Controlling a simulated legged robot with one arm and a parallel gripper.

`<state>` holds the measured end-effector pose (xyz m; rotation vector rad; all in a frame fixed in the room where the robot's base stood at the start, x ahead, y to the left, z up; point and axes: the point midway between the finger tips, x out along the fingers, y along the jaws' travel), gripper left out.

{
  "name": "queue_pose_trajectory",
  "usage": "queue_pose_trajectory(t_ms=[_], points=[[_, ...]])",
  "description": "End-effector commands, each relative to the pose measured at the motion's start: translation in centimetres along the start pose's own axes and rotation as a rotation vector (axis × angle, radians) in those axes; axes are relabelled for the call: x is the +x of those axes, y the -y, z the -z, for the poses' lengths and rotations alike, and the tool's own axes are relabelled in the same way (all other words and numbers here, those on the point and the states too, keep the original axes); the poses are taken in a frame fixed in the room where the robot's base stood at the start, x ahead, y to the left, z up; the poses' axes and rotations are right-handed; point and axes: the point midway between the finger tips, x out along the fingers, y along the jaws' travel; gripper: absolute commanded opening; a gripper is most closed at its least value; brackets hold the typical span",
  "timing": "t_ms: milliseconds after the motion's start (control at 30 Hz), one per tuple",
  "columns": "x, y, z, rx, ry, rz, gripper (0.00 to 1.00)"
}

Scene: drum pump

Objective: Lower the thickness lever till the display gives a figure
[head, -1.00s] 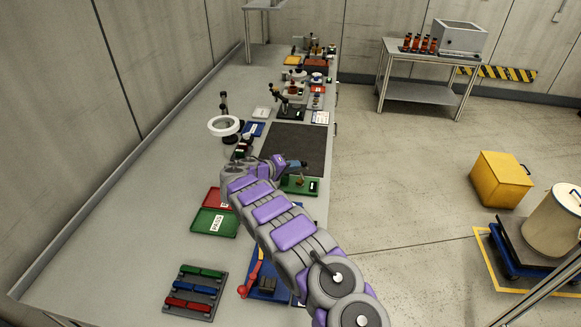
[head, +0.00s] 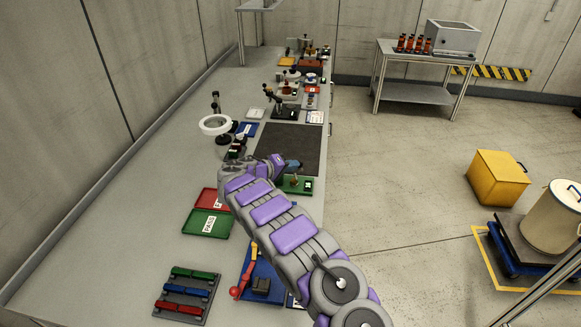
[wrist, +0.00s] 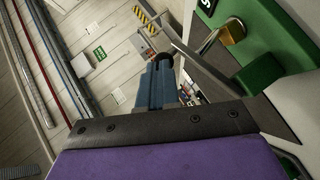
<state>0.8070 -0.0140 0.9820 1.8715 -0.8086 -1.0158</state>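The thickness gauge appears to be the green-based device (head: 297,184) with a brass-coloured part, at the right edge of the bench. In the wrist view its green body (wrist: 275,35) fills the right side. A small dark display (wrist: 207,5) is cut off at the top, so I cannot read it. In the head view my gripper (head: 292,164) is beside the gauge. Its opening is not clear.
A dark mat (head: 285,145) lies beyond the gauge. Red (head: 208,197) and green (head: 207,223) trays lie left of my arm. A blue-based device with a red handle (head: 247,272) stands nearer. A ring magnifier (head: 215,124) stands left. Open floor lies right of the bench.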

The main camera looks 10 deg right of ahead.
Motion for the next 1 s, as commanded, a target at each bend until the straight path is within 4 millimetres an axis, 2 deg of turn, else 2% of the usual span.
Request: queue_pose_trajectory(t_ms=[300,567,767,1000], points=[[-0.5,-1.1,0.5,0.001,0.0,-0.002,0.0],[-1.4,-1.3,0.7,0.0,-0.002,-0.002,0.0],[-4.3,-1.7,1.0,-0.001,-0.001,-0.005,0.0],[-9.6,-2.4,1.0,-0.002,-0.001,-0.002,0.0]])
